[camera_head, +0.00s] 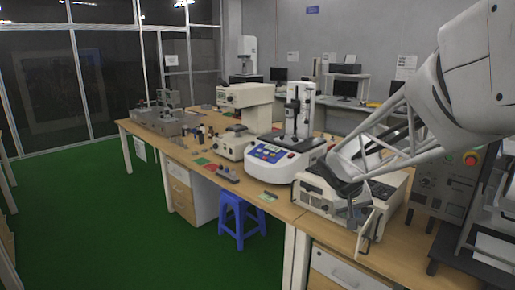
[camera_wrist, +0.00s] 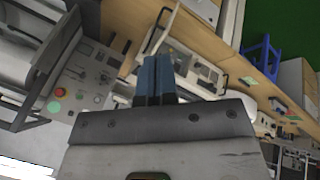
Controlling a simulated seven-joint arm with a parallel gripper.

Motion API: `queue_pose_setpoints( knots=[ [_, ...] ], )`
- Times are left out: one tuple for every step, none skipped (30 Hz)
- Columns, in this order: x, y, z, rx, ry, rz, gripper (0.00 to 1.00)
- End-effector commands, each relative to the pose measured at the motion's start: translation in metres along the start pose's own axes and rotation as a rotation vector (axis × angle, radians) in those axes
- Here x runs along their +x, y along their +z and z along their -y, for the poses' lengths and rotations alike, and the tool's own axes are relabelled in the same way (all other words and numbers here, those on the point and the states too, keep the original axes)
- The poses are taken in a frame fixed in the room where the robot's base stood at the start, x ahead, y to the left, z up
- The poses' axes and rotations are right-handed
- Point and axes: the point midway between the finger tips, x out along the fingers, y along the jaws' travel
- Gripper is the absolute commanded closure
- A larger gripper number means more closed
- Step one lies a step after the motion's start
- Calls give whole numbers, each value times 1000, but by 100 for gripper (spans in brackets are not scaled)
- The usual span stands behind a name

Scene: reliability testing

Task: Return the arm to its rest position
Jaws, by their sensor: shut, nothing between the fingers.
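My arm (camera_head: 470,85) reaches in from the upper right in the head view, and its end hangs over a pale boxy instrument (camera_head: 312,199) on the bench. My gripper (camera_wrist: 157,62) shows in the wrist view with its two blue fingers side by side. It is shut and holds nothing. The pale instrument is beyond the fingertips in the wrist view. I cannot tell how far apart they are. In the head view the fingers are hard to make out against the instrument.
A wooden bench (camera_head: 270,190) carries a white machine with a blue panel (camera_head: 270,153) left of my arm. A control box with a red button (camera_head: 470,158) stands close on the right. A blue stool (camera_head: 240,218) is by the bench. The green floor (camera_head: 95,220) at left is clear.

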Motion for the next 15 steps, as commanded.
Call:
queue_pose_setpoints(
  knots=[
    [-10,13,-1,3,-14,1,100],
    [-15,21,-1,3,-22,3,100],
    [-22,31,-1,5,-35,6,100],
    [-26,39,-1,4,-44,9,100],
    [-30,46,0,6,-54,11,100],
    [-36,57,0,6,-66,14,100],
    [-41,64,0,6,-76,15,100],
    [-45,73,0,7,-86,16,100],
    [-50,83,1,6,-99,18,100],
    [-54,91,2,7,-109,20,100],
    [-57,99,2,7,-119,23,100],
    [-63,110,3,7,-134,24,100],
    [-66,118,4,7,-143,25,100],
    [-70,125,5,6,-155,26,100],
    [-74,136,6,5,-168,27,100]
  ],
)
